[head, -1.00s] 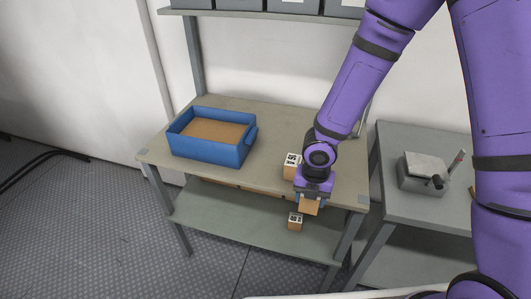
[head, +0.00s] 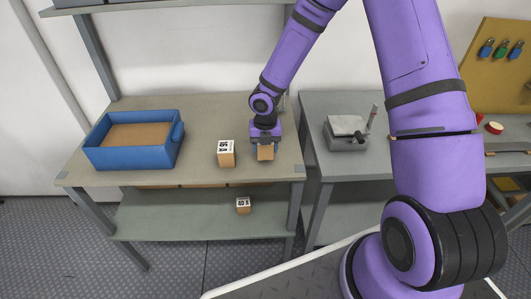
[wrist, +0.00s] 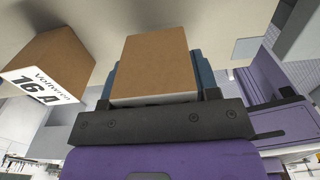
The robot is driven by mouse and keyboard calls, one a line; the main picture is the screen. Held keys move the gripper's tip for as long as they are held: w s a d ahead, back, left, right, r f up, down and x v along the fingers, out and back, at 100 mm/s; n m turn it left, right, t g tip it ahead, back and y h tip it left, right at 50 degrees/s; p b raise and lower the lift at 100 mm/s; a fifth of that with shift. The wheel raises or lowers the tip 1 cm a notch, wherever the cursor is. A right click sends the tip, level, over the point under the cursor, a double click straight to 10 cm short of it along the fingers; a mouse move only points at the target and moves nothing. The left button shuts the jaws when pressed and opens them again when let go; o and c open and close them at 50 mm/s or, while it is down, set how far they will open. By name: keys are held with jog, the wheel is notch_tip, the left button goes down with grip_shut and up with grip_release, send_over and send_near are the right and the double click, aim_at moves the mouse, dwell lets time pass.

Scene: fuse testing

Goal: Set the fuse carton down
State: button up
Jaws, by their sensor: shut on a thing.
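My gripper (head: 266,146) is shut on a plain brown fuse carton (head: 266,153) above the right part of the workbench (head: 205,120). In the wrist view the held carton (wrist: 155,62) sits between the two blue-grey fingers. Its label is not visible, and I cannot tell whether its underside touches the bench. A second carton (head: 226,154), with a white label, stands on the bench just left of my gripper. In the wrist view this second carton (wrist: 50,65) reads 16 A and is apart from the held one.
A blue bin (head: 135,158) with a brown inside stands on the bench's left. Another small carton (head: 243,205) is on the lower shelf (head: 180,220). A grey side table (head: 310,105) with a metal device (head: 347,130) is at right. Bench space between bin and cartons is clear.

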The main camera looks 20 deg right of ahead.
aim_at(266, 153)
jog(key=shift+w+d, duration=0.15)
jog(key=shift+w, duration=0.1)
jog(key=shift+f, duration=1.75)
jog(key=shift+f, duration=0.1)
jog(key=o, duration=1)
jog(key=shift+o, duration=0.2)
